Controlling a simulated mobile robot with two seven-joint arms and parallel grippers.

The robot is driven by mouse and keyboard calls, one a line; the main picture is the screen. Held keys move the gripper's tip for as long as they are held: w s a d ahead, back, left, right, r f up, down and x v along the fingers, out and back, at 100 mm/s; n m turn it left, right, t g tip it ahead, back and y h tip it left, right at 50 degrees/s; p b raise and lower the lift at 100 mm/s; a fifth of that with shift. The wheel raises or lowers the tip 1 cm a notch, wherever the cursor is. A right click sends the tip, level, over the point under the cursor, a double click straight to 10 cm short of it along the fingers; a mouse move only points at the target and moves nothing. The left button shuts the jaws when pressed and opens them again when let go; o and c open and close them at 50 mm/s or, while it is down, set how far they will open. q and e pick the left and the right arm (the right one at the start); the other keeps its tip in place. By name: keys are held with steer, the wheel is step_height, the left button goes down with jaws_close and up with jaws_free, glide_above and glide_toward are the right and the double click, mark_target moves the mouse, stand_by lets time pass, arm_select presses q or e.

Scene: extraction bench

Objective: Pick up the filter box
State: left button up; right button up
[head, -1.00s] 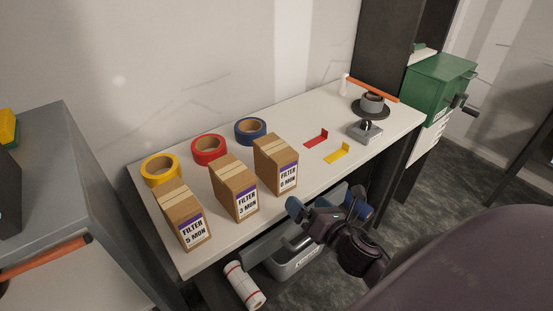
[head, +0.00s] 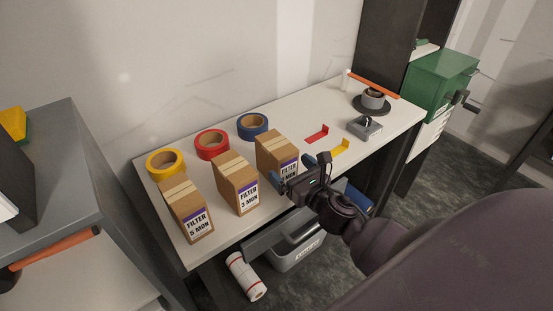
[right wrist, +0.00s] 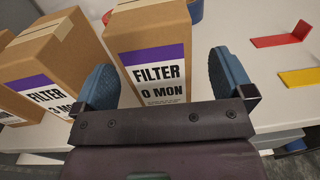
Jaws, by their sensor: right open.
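Three brown filter boxes stand upright in a row on the white bench. The left one (head: 186,208) reads "FILTER 5 MON", the middle one (head: 235,183) "FILTER 3 MON". The right one (head: 276,152) is partly hidden by my right gripper (head: 294,174) in the head view. In the right wrist view this right box (right wrist: 150,60) reads "FILTER 0 MON" with a purple band. My right gripper (right wrist: 165,85) is open, its blue fingers to either side of that box's front face as seen, and not closed on it. The left gripper is not in view.
Yellow (head: 165,163), red (head: 212,144) and blue (head: 252,127) tape rolls lie behind the boxes. Red (head: 317,134) and yellow (head: 341,147) brackets lie to the right, near a grey device (head: 365,129). A grey bin (head: 297,250) sits below the bench.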

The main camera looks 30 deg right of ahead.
mark_target(274, 151)
steer(key=w, duration=0.3)
steer(key=shift+w+a+r, duration=0.25)
steer(key=shift+w, duration=0.05)
steer(key=shift+w+p, duration=0.3)
steer(key=shift+w, duration=0.3)
steer(key=shift+f, duration=0.1)
steer(key=c, duration=1)
steer(key=shift+c, duration=0.5)
steer(key=shift+r, duration=0.2)
